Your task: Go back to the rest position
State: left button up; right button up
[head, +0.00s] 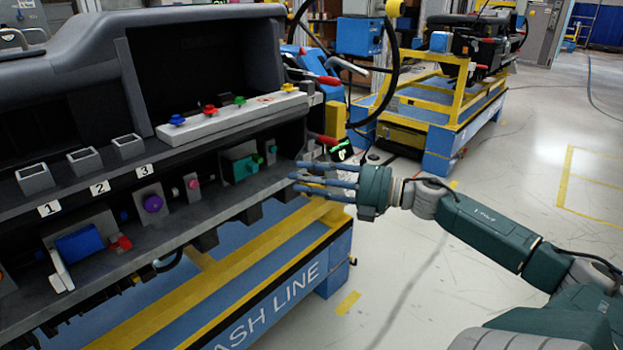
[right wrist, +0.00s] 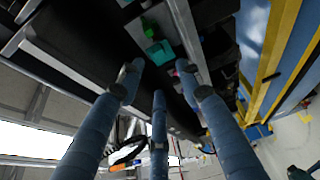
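My right gripper (head: 296,176) reaches in from the right, level with the right end of the dashboard module (head: 190,233). Its blue fingers are spread apart and nothing is held between them. In the right wrist view the fingers (right wrist: 156,75) stand apart, with the teal block (right wrist: 160,52) and a green part (right wrist: 148,28) of the module beyond them. In the head view the teal block (head: 243,165) sits on the lower shelf, left of the fingertips. I cannot tell whether a fingertip touches the shelf edge. My left gripper is not in view.
A white strip (head: 235,117) with coloured knobs lies on the upper ledge. Numbered holders (head: 85,161) stand at left. The blue and yellow stand (head: 330,280) is below the gripper. Another cart (head: 440,145) stands behind. Floor at right is clear beyond my arm.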

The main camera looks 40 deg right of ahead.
jog(key=shift+s+d, duration=0.3)
jog(key=shift+s, duration=0.3)
